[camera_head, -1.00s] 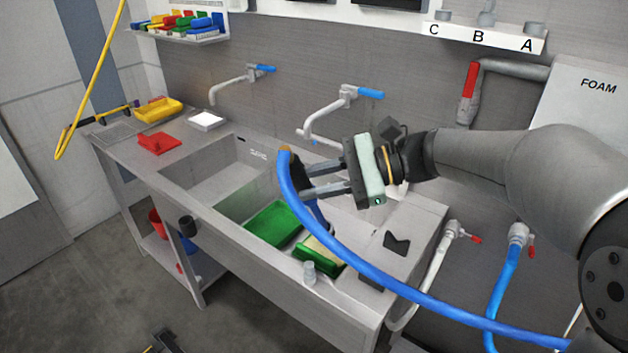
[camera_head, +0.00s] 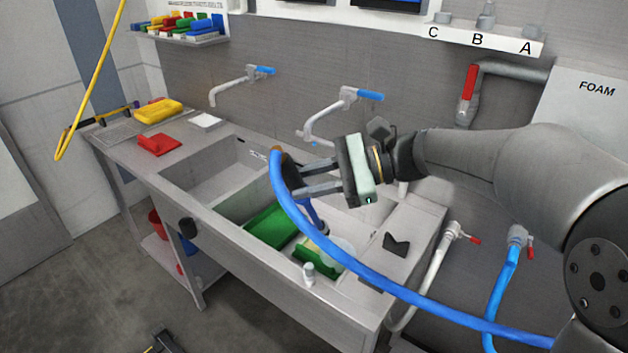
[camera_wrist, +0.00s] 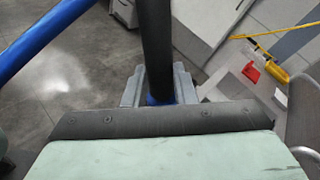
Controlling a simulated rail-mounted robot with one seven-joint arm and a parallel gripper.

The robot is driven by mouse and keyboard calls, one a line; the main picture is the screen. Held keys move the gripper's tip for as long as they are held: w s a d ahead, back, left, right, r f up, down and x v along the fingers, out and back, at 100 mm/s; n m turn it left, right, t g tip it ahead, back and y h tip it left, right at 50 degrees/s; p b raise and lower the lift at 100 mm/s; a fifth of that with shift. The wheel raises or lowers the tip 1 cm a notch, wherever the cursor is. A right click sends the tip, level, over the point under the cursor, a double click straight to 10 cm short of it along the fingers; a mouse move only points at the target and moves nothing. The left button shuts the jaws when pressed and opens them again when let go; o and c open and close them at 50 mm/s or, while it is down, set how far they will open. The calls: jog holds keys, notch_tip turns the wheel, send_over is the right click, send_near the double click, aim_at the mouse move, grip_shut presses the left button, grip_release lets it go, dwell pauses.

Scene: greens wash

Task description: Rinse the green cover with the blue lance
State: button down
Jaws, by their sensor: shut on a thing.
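My gripper (camera_head: 292,178) is shut on the blue lance (camera_head: 314,212) above the sink. The lance points down into the right basin, and its blue hose (camera_head: 400,291) loops from the top toward the lower right. In the wrist view, the dark shaft of the lance (camera_wrist: 156,45) stands between the gripper fingers (camera_wrist: 157,88). Two green pieces lie in the basin: a flat green one (camera_head: 270,226) to the left and a smaller green one (camera_head: 312,258) to the right. I cannot tell which is the cover. A pale, misty patch partly hides the smaller piece.
The steel sink (camera_head: 260,259) has an emptier left basin (camera_head: 205,178). A red block (camera_head: 158,145) and yellow tray (camera_head: 158,111) sit on the left counter. Two blue-handled taps (camera_head: 345,98) reach over the sink. A black bracket (camera_head: 396,244) lies on the right ledge.

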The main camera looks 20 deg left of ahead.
jog(key=w+a+p, duration=0.2)
jog(key=a+p, duration=0.2)
jog(key=a, duration=0.6)
jog(key=shift+w+a, duration=0.15)
jog(key=shift+a, duration=0.1)
dwell(1.0)
dwell(0.7)
jog(key=c, duration=1.8)
grip_release()
